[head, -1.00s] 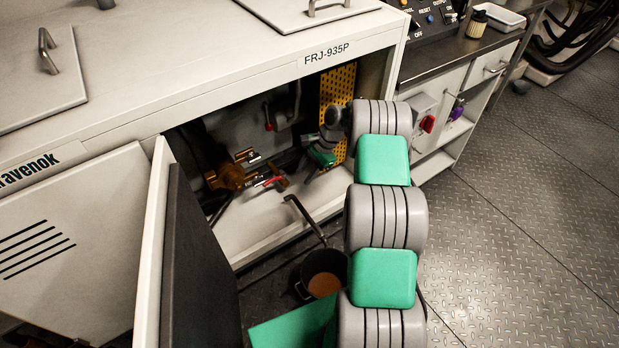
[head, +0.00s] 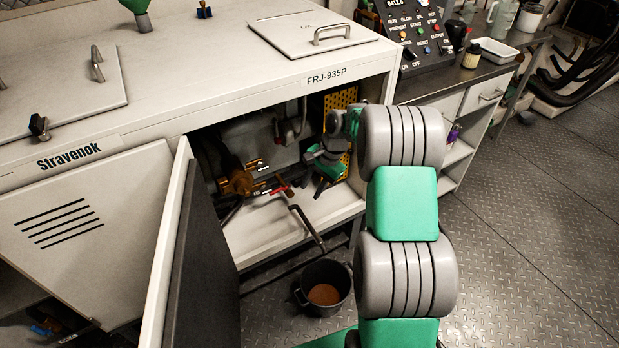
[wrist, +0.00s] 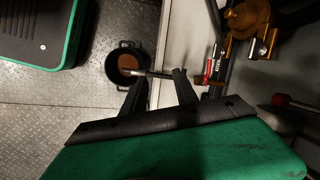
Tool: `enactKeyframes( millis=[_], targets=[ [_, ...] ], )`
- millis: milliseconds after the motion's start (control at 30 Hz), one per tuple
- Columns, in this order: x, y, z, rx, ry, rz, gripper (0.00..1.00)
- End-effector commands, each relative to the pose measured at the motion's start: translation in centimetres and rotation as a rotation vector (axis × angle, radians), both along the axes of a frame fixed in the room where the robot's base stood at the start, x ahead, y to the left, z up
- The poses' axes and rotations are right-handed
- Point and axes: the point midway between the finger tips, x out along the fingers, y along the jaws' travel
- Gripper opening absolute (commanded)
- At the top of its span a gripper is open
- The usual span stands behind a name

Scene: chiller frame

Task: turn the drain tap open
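A brass valve body (head: 238,183) sits inside the open bay, with metal levers and a red-handled lever (head: 281,190) at its right. In the wrist view the brass body (wrist: 247,18) is at the top right, and the red-handled lever (wrist: 213,64) lies below and left of it. I cannot tell for certain which lever is the drain tap's. My gripper (head: 314,170) is inside the bay, right of the red lever and apart from it. In the wrist view my gripper (wrist: 159,76) has its two dark fingers spread, with no lever gripped between them.
A bent drain pipe (head: 306,227) runs out over a black bucket (head: 325,293) holding brown liquid. The open cabinet door (head: 200,270) stands left of the bay. A yellow perforated panel (head: 340,103) is behind my arm.

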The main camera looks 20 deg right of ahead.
Motion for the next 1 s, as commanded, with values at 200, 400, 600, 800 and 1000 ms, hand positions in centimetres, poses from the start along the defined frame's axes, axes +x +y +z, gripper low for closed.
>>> enactKeyframes(
  millis=[200, 400, 600, 800, 1000],
  targets=[
    [-1.6, 1.6, 4.9, -0.054, -0.041, 0.105, 0.35],
    [-3.2, 2.6, 8.0, -0.096, -0.071, 0.185, 0.35],
    [-4.0, 3.0, 9.0, -0.111, -0.080, 0.219, 0.35],
    [-4.0, 2.9, 9.0, -0.112, -0.081, 0.218, 0.35],
    [-5.8, 4.0, 10.7, -0.143, -0.100, 0.289, 0.35]
  ],
)
